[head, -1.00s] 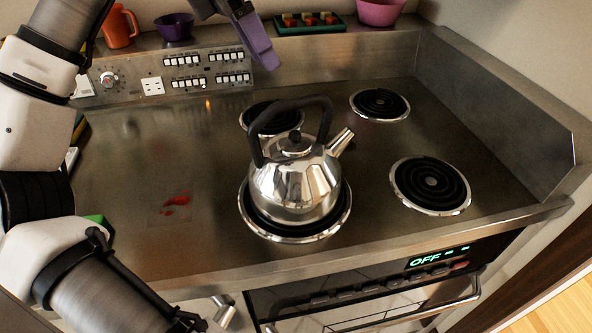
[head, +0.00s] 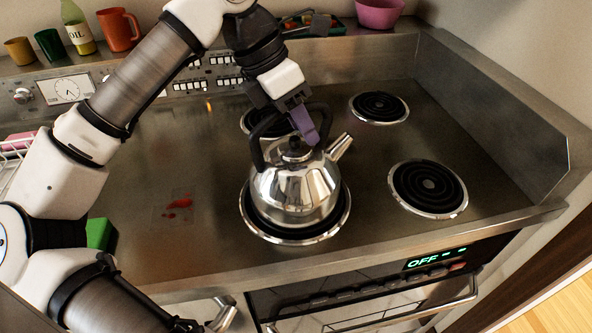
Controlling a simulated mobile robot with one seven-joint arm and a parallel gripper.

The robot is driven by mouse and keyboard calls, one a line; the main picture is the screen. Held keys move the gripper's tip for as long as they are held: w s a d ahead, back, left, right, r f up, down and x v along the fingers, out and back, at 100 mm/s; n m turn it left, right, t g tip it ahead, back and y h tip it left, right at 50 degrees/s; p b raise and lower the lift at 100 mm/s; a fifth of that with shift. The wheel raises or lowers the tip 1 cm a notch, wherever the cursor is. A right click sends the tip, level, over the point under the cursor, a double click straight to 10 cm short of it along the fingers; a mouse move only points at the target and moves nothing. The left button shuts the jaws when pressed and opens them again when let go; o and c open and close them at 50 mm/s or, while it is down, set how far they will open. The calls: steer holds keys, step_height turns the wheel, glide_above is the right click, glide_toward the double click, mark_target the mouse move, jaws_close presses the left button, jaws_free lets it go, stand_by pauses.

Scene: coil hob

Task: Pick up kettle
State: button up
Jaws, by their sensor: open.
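A shiny steel kettle (head: 295,190) with a black arched handle (head: 257,150) and a short spout on the right stands upright on the front left coil burner (head: 246,226). My gripper (head: 308,135), with purple fingers, is open at the top of the kettle, in front of or around the upper part of the handle. The gripper hides part of the handle's top. I cannot tell whether the fingers touch it.
Empty coil burners lie at front right (head: 428,188) and back right (head: 379,106). A steel side wall (head: 490,110) bounds the right. A red stain (head: 178,205) marks the clear left counter. Cups, a bottle and a pink bowl (head: 379,12) stand on the back ledge.

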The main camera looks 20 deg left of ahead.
jaws_close()
steer(key=shift+r, duration=0.2)
stand_by(0.3)
